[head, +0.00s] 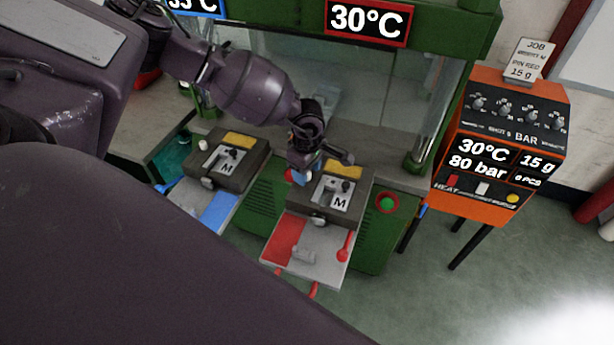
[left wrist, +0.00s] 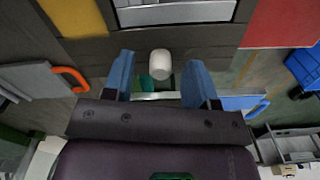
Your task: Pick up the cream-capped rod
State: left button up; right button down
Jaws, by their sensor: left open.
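The cream-capped rod shows in the left wrist view as a pale rounded cap (left wrist: 160,68) on a short piece, with teal beside it. It lies between the two blue fingers of my left gripper (left wrist: 159,76), with a visible gap on each side. In the head view my left gripper (head: 303,168) points down at the left side of the right-hand mould (head: 322,207), marked M. The gripper hides most of the rod there. My left gripper is open. My right gripper is not in view.
A red-and-grey tray (head: 283,240) sticks out below the right-hand mould. Left of it stands a similar mould (head: 235,162) with a blue tray (head: 219,212). The green machine (head: 452,75) rises behind. An orange control box (head: 490,150) stands at right, with open floor in front.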

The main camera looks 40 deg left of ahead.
pick_arm(q)
jog(key=shift+f, duration=0.55)
grip_shut()
jog(key=shift+r, duration=0.15)
